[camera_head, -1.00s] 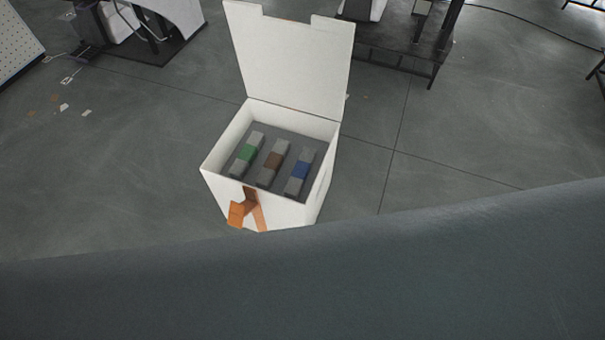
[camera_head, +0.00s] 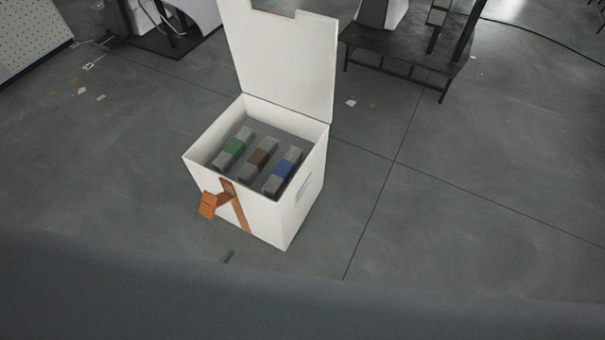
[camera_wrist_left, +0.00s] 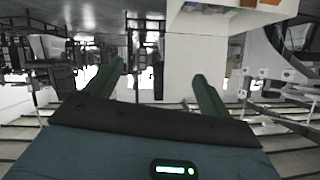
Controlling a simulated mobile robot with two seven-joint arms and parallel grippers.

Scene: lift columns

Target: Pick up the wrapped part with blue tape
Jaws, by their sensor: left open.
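The wrapped part with blue tape (camera_head: 281,170) is a grey bar with a blue band. It lies in the open white box (camera_head: 262,215), rightmost of three parts. Beside it lie a part with brown tape (camera_head: 258,159) and a part with green tape (camera_head: 232,148). Only a small dark green tip of my left gripper (camera_head: 227,257) shows in the head view, below the box's front. In the left wrist view my left gripper (camera_wrist_left: 158,70) has its fingers wide apart with nothing between them. My right gripper is not in view.
The box lid (camera_head: 283,60) stands up at the back. An orange strap (camera_head: 236,205) hangs on the front wall. A dark low table (camera_head: 410,50) stands behind at the right. The floor right of the box is clear.

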